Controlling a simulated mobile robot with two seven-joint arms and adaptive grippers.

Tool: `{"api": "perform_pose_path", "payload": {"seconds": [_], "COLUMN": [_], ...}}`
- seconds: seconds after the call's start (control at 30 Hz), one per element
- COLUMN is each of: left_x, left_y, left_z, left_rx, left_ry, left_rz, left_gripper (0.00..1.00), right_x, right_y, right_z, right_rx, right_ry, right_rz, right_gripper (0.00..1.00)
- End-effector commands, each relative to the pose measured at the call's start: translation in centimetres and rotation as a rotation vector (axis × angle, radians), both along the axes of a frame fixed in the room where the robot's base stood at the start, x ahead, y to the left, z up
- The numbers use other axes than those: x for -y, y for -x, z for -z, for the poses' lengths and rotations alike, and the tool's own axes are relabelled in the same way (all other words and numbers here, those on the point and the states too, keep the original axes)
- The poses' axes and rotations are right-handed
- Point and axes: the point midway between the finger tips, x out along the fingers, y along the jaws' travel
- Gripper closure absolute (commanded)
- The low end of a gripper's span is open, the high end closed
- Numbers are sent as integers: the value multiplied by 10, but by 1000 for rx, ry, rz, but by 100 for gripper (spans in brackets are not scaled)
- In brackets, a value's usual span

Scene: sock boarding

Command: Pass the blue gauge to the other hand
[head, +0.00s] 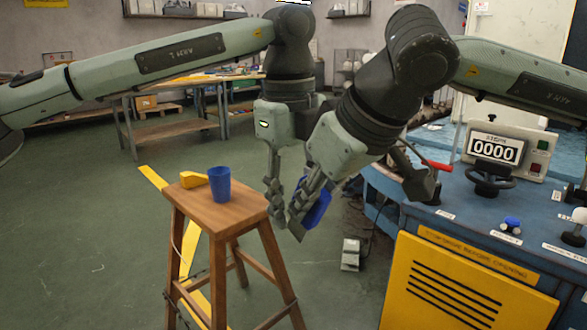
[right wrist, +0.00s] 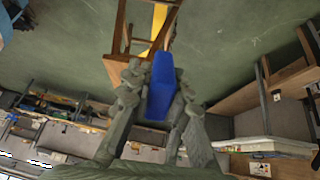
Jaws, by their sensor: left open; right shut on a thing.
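The blue gauge (head: 318,209) is in my right gripper (head: 300,218), in the air to the right of the stool. In the right wrist view the gauge (right wrist: 160,88) shows as a long blue block between the fingers. My left gripper (head: 276,205) points down just left of the right one, open and empty. The two grippers are very close in the head view; I cannot tell whether the left one touches the gauge. The right fingers hide part of the gauge.
A wooden stool (head: 240,211) carries a blue cup (head: 220,186) and a yellow object (head: 193,179). The blue bench (head: 455,212) at right holds a counter (head: 496,150), a handwheel (head: 487,175) and a red-handled lever (head: 437,166). A pedal (head: 350,252) stands on the floor.

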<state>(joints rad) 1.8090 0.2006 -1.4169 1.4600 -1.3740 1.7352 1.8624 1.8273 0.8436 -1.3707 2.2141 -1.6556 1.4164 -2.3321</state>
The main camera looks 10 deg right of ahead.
Motion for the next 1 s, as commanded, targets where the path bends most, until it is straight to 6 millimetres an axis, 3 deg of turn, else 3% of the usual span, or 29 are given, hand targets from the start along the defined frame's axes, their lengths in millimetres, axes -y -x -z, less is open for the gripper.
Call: {"api": "perform_pose_path", "payload": {"seconds": [0.2, 0.6, 0.93, 1.0], "left_x": [1, 2, 2, 2], "left_y": [-1, -1, -1, -1], "left_z": [26, 32, 32, 32], "left_rx": [-1, 1, 0, 0], "left_ry": [1, 1, 2, 2], "left_rz": [1, 1, 1, 1], "left_gripper": [57, 57, 98, 100], "right_x": [0, 0, 0, 0], "right_y": [0, 0, 0, 0], "right_z": [0, 0, 0, 0], "right_rx": [1, 1, 1, 1], "right_ry": [-1, -1, -1, -1], "right_rz": [0, 0, 0, -1], "right_gripper": [100, 100, 100, 100]}}
